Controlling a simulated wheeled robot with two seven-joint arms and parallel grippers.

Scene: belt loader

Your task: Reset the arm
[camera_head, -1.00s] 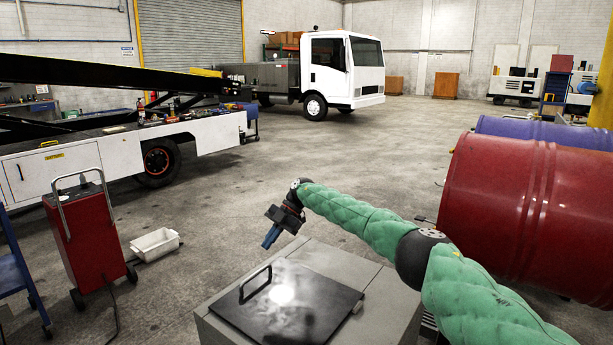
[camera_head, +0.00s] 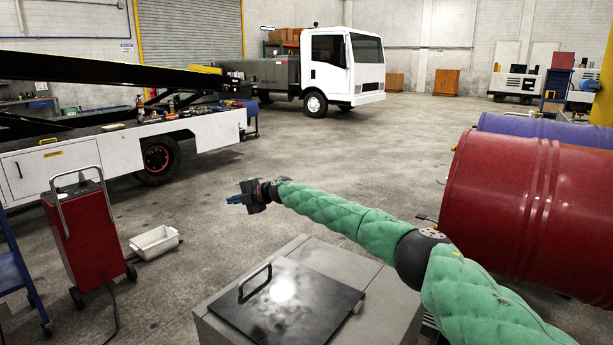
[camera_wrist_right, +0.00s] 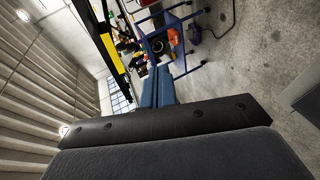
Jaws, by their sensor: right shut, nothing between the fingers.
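My right arm (camera_head: 340,211) wears a green padded sleeve and reaches in from the lower right in the head view. Its gripper (camera_head: 234,199) is raised in the air, pointing left, above and behind the grey cabinet. The blue fingers lie together, shut and empty, and they also show in the right wrist view (camera_wrist_right: 158,88). The grey cabinet (camera_head: 375,290) has a black lid (camera_head: 310,310) with a black handle (camera_head: 255,283), apart from the gripper. My left gripper is not in view.
Red (camera_head: 540,205) and purple (camera_head: 545,130) drums lie at the right. A red wheeled unit (camera_head: 82,235) and a white bin (camera_head: 155,242) stand at the left. The belt loader (camera_head: 60,165) and a white truck (camera_head: 343,68) are farther back. Open floor lies between.

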